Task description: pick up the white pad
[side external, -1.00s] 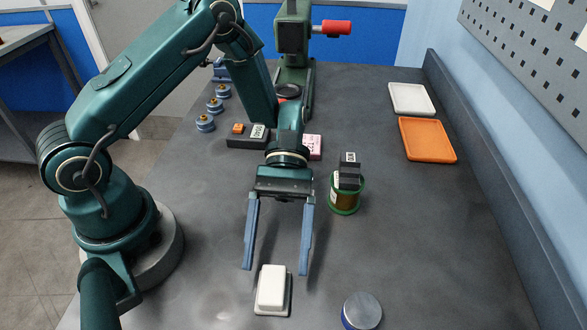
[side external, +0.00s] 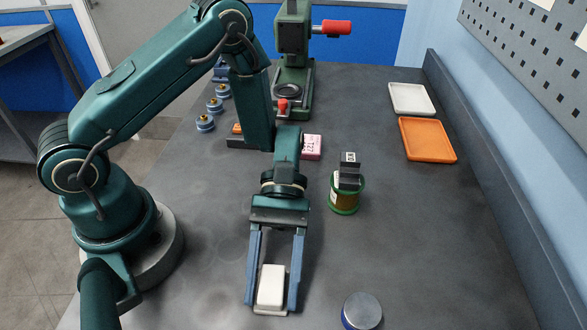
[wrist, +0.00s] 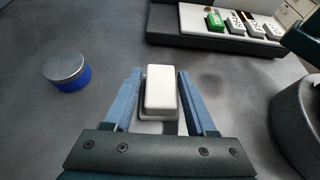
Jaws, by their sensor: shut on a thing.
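The white pad (side external: 271,285) is a small white block with rounded edges at the near middle of the bench. It sits on a thin pale base (side external: 270,311). My gripper (side external: 271,303) is around it, one blue finger on each side, and is shut on it. In the wrist view the white pad (wrist: 160,88) lies between the two fingers of my gripper (wrist: 160,90). I cannot tell whether the pad is clear of its base.
A round tin (side external: 361,311) with a grey lid stands right of the pad. A green-rimmed spool (side external: 345,196) with a dark block on top stands farther back. White (side external: 411,98) and orange (side external: 427,138) trays lie at the back right. Bench between is clear.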

